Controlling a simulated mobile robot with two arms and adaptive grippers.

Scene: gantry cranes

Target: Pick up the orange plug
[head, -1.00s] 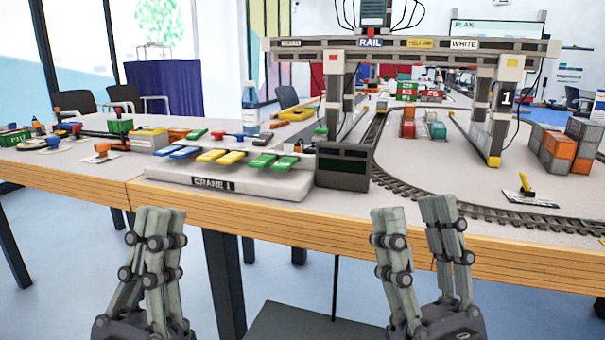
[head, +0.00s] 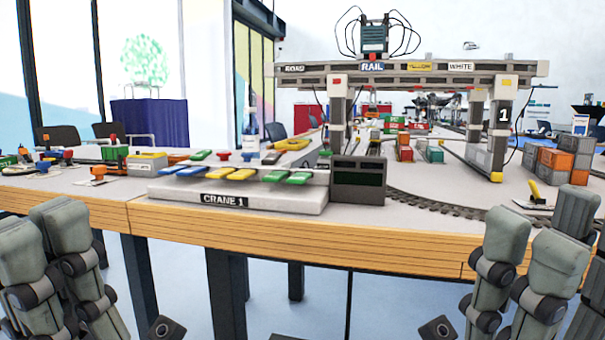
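A small orange knob-shaped plug (head: 97,171) stands on a pale plate near the table's left front edge. Another orange-topped piece (head: 45,139) stands farther back at the far left; I cannot tell for sure which one the task names. My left gripper (head: 48,225) is at the lower left, in front of the table edge, with its fingers apart and empty. My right gripper (head: 545,235) is at the lower right, open and empty, in front of the table. Neither gripper touches either orange piece.
The CRANE 1 panel (head: 235,200) with coloured keys and a dark box (head: 358,185) fill the table's front middle. A gantry crane (head: 410,72) stands behind, over curved track (head: 440,206). Containers (head: 560,160) are stacked at the right. A blue-capped bottle (head: 250,128) stands behind the panel.

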